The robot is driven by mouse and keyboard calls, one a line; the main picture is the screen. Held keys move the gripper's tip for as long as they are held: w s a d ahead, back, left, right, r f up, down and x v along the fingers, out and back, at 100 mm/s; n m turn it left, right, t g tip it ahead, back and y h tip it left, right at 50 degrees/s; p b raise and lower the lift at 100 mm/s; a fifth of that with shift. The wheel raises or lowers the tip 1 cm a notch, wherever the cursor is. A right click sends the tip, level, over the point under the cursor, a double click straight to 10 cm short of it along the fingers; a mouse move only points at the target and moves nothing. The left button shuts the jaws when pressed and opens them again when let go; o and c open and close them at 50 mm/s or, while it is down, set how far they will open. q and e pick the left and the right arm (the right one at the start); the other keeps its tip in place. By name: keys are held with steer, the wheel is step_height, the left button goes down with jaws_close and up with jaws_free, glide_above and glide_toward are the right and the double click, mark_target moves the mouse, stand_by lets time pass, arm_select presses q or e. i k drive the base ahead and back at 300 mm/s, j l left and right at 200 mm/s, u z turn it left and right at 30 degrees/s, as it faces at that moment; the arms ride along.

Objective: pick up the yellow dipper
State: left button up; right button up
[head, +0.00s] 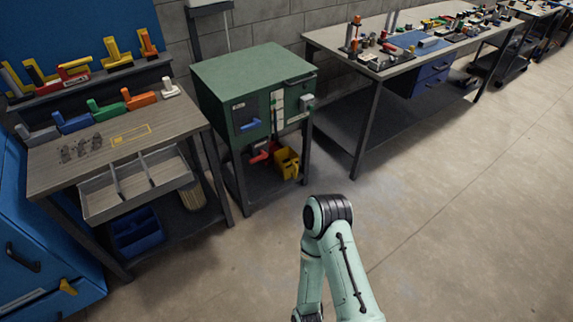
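A yellow scoop-like container (287,162), which looks like the yellow dipper, sits on the lower shelf under the green cabinet (245,70), near its front right leg. A red object (262,153) is just to its left, and a thin upright dark and red rod stands close by. The dipper's handle is not clear at this size. One pale green arm of mine is bent at the bottom middle, well in front of the dipper and apart from it. Neither of my grippers is in view.
A wooden workbench (60,170) with a divided tray and coloured L-shaped pieces stands at the left, beside a blue cabinet (30,240). A long table (330,42) with many small parts stands at the back right. The concrete floor (450,200) at the right is clear.

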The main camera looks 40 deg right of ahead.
mark_target(285, 159)
steer(key=i+l+u, duration=0.15)
steer(key=l, duration=0.45)
steer(key=i+l+u, duration=0.15)
steer(key=l, duration=0.45)
steer(key=i+l+u, duration=0.1)
steer(key=l, duration=0.55)
steer(key=i+l+u, duration=0.15)
steer(key=l, duration=0.5)
steer(key=i+l+u, duration=0.15)
steer(key=l, duration=0.5)
steer(key=i+l+u, duration=0.1)
steer(key=l, duration=0.45)
steer(key=l+u, duration=0.15)
steer(key=l, duration=0.35)
steer(key=i+l, duration=0.35)
steer(key=i+u, duration=0.05)
